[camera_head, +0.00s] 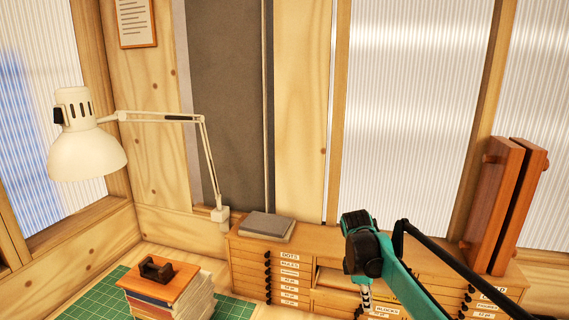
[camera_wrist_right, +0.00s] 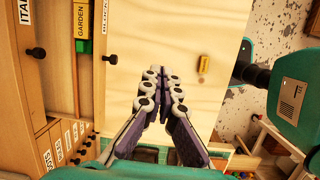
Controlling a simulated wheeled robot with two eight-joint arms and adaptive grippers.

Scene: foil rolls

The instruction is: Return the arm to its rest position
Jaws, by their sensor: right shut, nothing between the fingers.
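My right arm comes in from the lower right of the head view, in front of the drawer cabinet (camera_head: 245,262). My right gripper (camera_wrist_right: 162,82) shows clearly in the wrist view, with its fingers together and nothing between them. It is over a pale wooden surface (camera_wrist_right: 130,30). A small yellow-brown piece (camera_wrist_right: 203,66) lies on that surface, apart from the fingers. My left gripper is not in view.
A white desk lamp (camera_head: 88,150) and a stack of books (camera_head: 170,302) stand at the left. A grey book (camera_head: 266,228) lies on the cabinet top. Upright reddish wooden boards (camera_head: 492,205) stand at the right. The cabinet top between them is partly hidden by my arm.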

